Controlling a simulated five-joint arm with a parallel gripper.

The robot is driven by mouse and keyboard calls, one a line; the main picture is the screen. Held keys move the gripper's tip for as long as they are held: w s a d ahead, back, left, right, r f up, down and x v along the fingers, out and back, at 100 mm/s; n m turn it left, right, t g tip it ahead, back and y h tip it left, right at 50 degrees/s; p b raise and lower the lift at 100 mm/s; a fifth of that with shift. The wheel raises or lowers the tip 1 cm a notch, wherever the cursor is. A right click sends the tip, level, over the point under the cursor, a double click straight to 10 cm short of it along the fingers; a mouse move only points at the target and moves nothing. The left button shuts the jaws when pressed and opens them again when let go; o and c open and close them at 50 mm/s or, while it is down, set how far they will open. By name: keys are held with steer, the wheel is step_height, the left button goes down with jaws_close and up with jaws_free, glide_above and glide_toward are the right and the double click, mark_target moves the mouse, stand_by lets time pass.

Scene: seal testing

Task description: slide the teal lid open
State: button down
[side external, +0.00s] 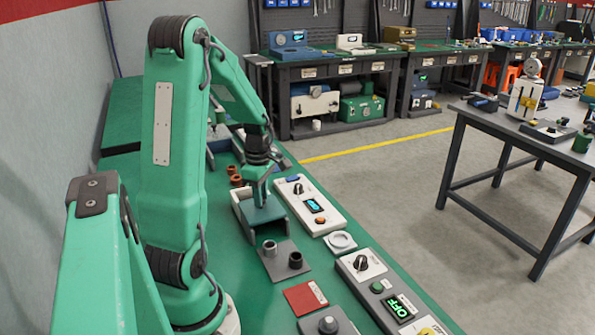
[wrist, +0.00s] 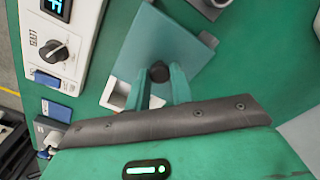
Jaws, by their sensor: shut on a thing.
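The teal lid (side external: 268,213) lies flat over a pale box (side external: 237,203) on the green bench. In the wrist view the lid (wrist: 170,42) fills the middle, with a dark round knob (wrist: 159,72) on it. My gripper (wrist: 161,78) is shut on this knob, one green finger on each side. In the side view my gripper (side external: 259,201) points down at the lid. A white strip of the box (wrist: 121,92) shows beside the lid's edge near my fingers, so the lid does not cover all of the box. Most of the box is hidden by the lid and gripper.
A white control panel (side external: 309,206) with a knob and display stands close to the right of the box. Brown rings (side external: 236,180) sit behind left.

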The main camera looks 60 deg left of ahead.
steer(key=shift+d, duration=0.5)
steer(key=shift+r, duration=0.1)
steer(key=c, duration=1.2)
jaws_free()
steer(key=shift+r, duration=3.9)
